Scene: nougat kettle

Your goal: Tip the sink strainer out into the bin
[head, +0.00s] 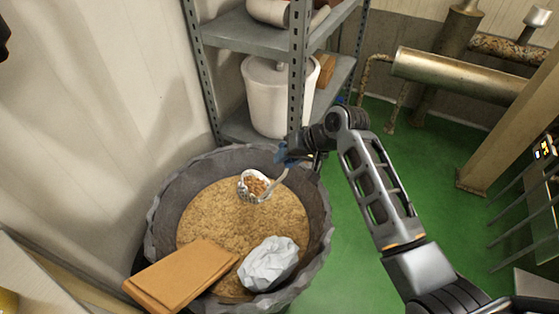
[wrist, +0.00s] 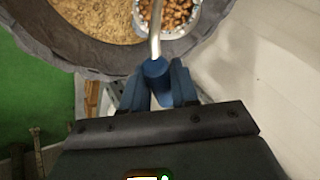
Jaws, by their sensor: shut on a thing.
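The sink strainer (head: 254,189) is a small pale basket with brown bits in it, on a curved metal handle with a blue grip. My gripper (head: 290,157) is shut on the blue grip and holds the strainer over the bin. In the wrist view the blue fingers of my gripper (wrist: 160,88) close on the handle, and the strainer (wrist: 168,18) shows at the top edge with brown bits inside, partly cut off. The bin (head: 325,225) is large and round with a dark grey liner over its rim. Coarse tan material fills it.
A brown cardboard piece (head: 183,274) and a crumpled white ball (head: 268,263) lie in the bin. A grey metal shelf (head: 235,34) with a white lidded tub (head: 272,98) stands behind. A pale wall is at the left; green floor (head: 400,155) is open at the right.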

